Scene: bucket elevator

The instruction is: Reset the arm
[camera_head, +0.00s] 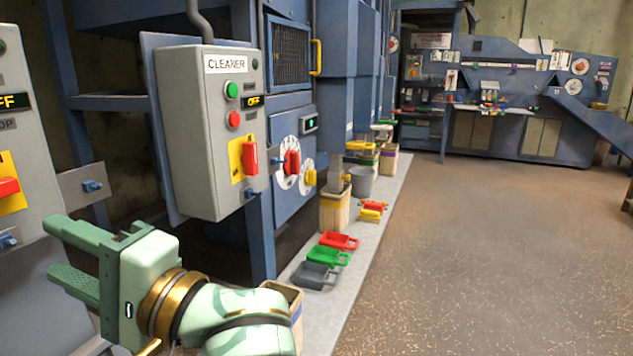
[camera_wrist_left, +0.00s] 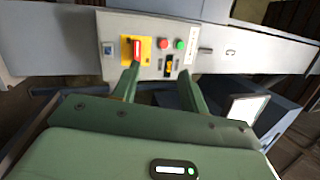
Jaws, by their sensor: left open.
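My left gripper (camera_head: 62,258) is at the lower left of the head view, its two green fingers apart and pointing left, with nothing between them. It is below and in front of a grey control box labelled CLEANER (camera_head: 190,140). In the left wrist view the open fingers (camera_wrist_left: 131,85) point toward a grey panel (camera_wrist_left: 200,45) with a red switch on a yellow plate (camera_wrist_left: 136,50) and red and green buttons. I cannot tell whether the fingers touch it. My right gripper is not in view.
Another grey control box (camera_head: 20,150) stands at the far left edge. Grey, green and red scoops (camera_head: 330,256) lie on the pale floor strip beside several bins. A blue machine (camera_head: 520,100) stands at the back. The brown floor at right is clear.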

